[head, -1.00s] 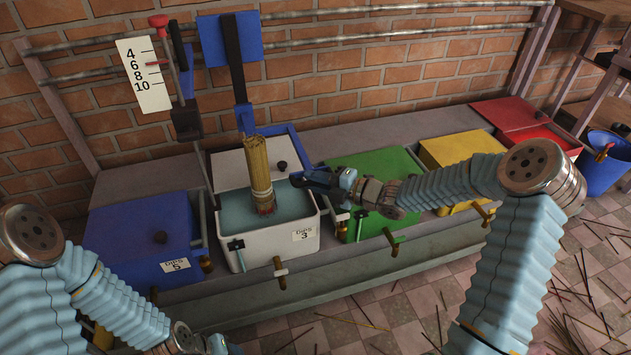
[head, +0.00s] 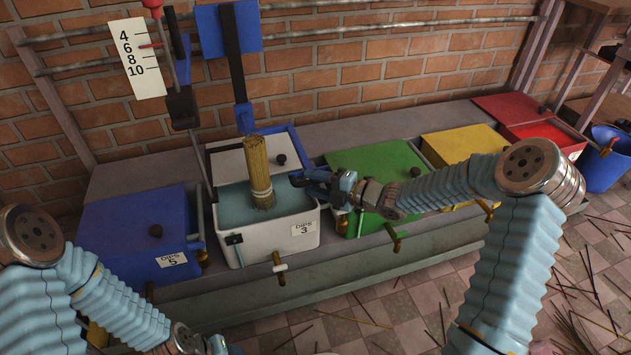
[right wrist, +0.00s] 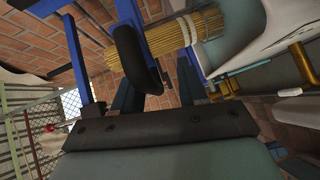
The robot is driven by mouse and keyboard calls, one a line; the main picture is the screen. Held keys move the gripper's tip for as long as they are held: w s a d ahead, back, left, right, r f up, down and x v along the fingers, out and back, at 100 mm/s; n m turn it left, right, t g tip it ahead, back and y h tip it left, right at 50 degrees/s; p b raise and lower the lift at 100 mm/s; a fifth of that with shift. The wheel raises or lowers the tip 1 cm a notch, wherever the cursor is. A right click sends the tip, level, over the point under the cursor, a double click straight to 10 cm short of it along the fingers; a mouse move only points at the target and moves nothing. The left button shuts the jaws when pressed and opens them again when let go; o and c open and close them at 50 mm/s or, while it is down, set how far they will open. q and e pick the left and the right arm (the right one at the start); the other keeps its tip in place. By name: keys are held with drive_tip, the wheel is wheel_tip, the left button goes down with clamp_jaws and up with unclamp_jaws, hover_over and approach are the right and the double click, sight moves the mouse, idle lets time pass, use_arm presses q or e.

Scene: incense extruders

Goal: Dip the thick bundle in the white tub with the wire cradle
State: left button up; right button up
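The thick bundle (head: 257,165) of yellow sticks stands nearly upright in the white tub (head: 275,245), labelled DIPS 3. A pale band ties it, and its lower end is under the grey-blue liquid (head: 230,205). A blue bracket (head: 243,117) on a dark upright is behind the bundle; I cannot make out the wire cradle. My right gripper (head: 303,180) is at the tub's right side, apart from the bundle. My left gripper (head: 217,345) is cut by the bottom edge.
A blue tub (head: 135,240) labelled DIPS 5 stands left of the white one. Green (head: 378,175), yellow (head: 462,145) and red (head: 540,132) tubs stand to the right. A numbered scale (head: 137,60) hangs at the upper left. Taps (head: 279,268) stick out at the front.

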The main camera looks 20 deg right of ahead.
drive_tip(key=shift+s+d+r, duration=0.25)
drive_tip(key=shift+d, duration=0.15)
drive_tip(key=p+v, duration=0.1)
drive_tip(key=v, duration=1.1)
drive_tip(key=shift+s+d+p, duration=0.25)
drive_tip(key=shift+s+p, duration=0.1)
idle(2.9)
drive_tip(key=w+a+n+p, duration=0.1)
drive_tip(key=w+a, duration=0.2)
drive_tip(key=w+a+f+n+t+y+p, duration=0.1)
drive_tip(key=w+a+p, duration=0.1)
drive_tip(key=w+a, duration=0.1)
drive_tip(key=w+a+n+t+y+p, duration=0.1)
drive_tip(key=w+a, duration=0.2)
drive_tip(key=a, duration=0.2)
drive_tip(key=shift+a+f, duration=0.1)
drive_tip(key=shift+f, duration=0.05)
idle(0.3)
clamp_jaws()
